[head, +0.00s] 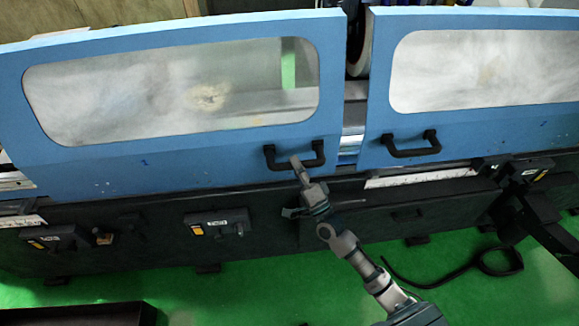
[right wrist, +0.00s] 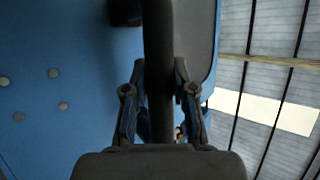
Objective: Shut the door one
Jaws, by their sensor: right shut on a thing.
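The left blue sliding door (head: 90,165) has a long window and a small dark mark low on its face that looks like a 1. Its black handle (head: 270,155) sits at its lower right corner. My right gripper (head: 298,166) is at this handle. In the right wrist view, the fingers of my right gripper (right wrist: 160,85) stand on either side of the dark handle bar (right wrist: 158,45) and are shut on it. A narrow gap separates this door from the right blue door (head: 375,125). My left gripper is not in view.
The right door has its own black handle (head: 411,150). Below the doors runs the dark machine base (head: 270,225) with several small control boxes, one a black box (head: 217,222). A black cable (head: 465,270) lies on the green floor (head: 240,290). A dark box (head: 80,315) stands at the lower left.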

